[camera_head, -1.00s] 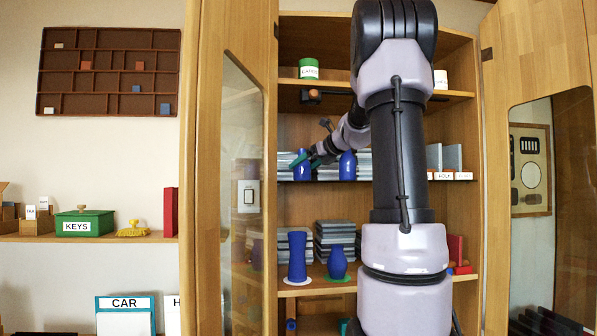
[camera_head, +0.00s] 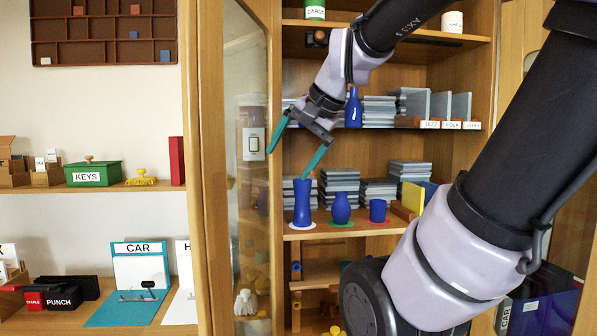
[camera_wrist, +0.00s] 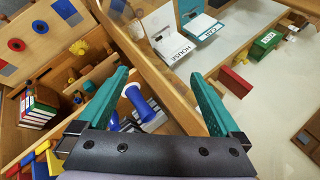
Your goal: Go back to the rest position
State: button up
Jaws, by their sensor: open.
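My gripper (camera_head: 288,163) is open and empty, in front of the cabinet's left side, with its two green fingers spread and pointing down. In the wrist view its fingers (camera_wrist: 160,73) stand wide apart. A tall blue vase (camera_head: 302,203) stands upright on a white mat on the lower shelf, just below the right fingertip in the head view. The wrist view shows it between the fingers (camera_wrist: 138,103), apart from them. A round blue vase (camera_head: 340,208) and a blue cup (camera_head: 377,211) stand to its right. A blue bottle (camera_head: 353,108) stands on the shelf above, beside my wrist.
The open cabinet door (camera_head: 205,150) with its glass pane stands close left of my gripper. Grey stacks (camera_head: 340,185) fill the shelf backs. A green KEYS box (camera_head: 92,174) and a CAR board (camera_head: 140,268) are on the left shelves.

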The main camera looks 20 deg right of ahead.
jog(key=s+f+n, duration=0.1)
jog(key=s+n, duration=0.1)
jog(key=s+f+n+h, duration=0.1)
jog(key=s+f+n, duration=0.1)
jog(key=n, duration=0.1)
jog(key=shift+s+a+f, duration=0.1)
jog(key=shift+a+f, duration=0.05)
jog(key=shift+a, duration=0.05)
dwell(1.0)
